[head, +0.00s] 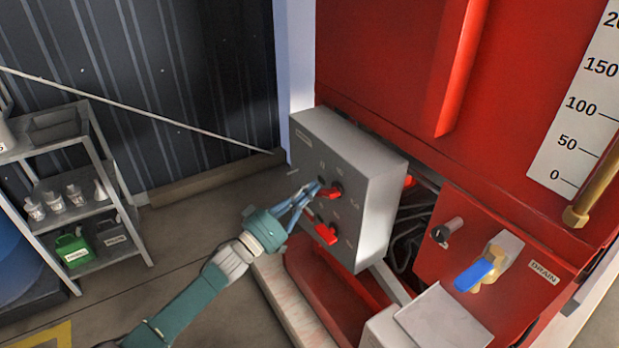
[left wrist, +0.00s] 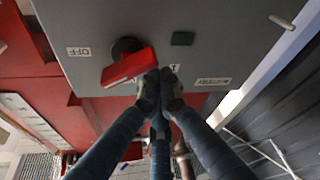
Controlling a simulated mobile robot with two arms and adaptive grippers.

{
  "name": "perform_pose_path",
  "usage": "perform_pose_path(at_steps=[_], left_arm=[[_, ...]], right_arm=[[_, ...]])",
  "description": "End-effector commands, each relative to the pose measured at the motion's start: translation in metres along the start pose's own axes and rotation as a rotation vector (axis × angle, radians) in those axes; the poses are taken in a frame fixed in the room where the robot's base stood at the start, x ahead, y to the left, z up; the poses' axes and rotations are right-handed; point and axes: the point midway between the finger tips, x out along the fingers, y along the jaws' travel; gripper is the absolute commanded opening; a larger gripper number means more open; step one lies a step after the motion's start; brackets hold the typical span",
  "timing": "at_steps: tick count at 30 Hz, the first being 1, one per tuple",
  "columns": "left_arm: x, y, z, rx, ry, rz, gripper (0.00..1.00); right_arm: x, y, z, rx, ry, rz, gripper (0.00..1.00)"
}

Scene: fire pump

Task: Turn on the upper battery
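The grey control box (head: 375,215) is fixed in front of the red pump frame and carries two red switch handles. The upper switch handle (head: 331,191) is the higher one on its face; the lower switch handle (head: 326,235) is below it. My left gripper (head: 312,192) is at the left of the upper handle. In the left wrist view, a red handle (left wrist: 128,66) on a black hub sits beside my left fingertips (left wrist: 160,90), which are together with nothing visible between them. I cannot tell whether they touch the handle. My right gripper is not seen.
In the left wrist view, an OFF label (left wrist: 78,51) and a BATTERY label (left wrist: 212,81) flank the handle. A blue-handled drain valve (head: 480,272) is at the right. A metal shelf (head: 75,200) stands at the left. Floor between shelf and box is clear.

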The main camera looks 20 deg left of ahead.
Motion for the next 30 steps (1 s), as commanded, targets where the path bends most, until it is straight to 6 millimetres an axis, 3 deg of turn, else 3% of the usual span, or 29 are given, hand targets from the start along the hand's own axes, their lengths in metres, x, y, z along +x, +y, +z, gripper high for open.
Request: perform_pose_path(at_steps=[3,15,25,30], left_arm=[[0.0,0.001,0.001,-0.107,-0.003,-0.039,0.0],[-0.005,-0.004,0.013,-0.466,-0.003,-0.164,0.0],[-0.008,-0.006,0.024,-0.723,-0.003,-0.252,0.0],[-0.008,-0.007,0.024,-0.713,-0.002,-0.248,0.0]], right_arm=[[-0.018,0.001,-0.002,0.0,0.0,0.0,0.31],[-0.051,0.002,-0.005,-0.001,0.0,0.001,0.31],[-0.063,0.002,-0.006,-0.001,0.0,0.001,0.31],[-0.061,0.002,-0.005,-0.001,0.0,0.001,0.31]])
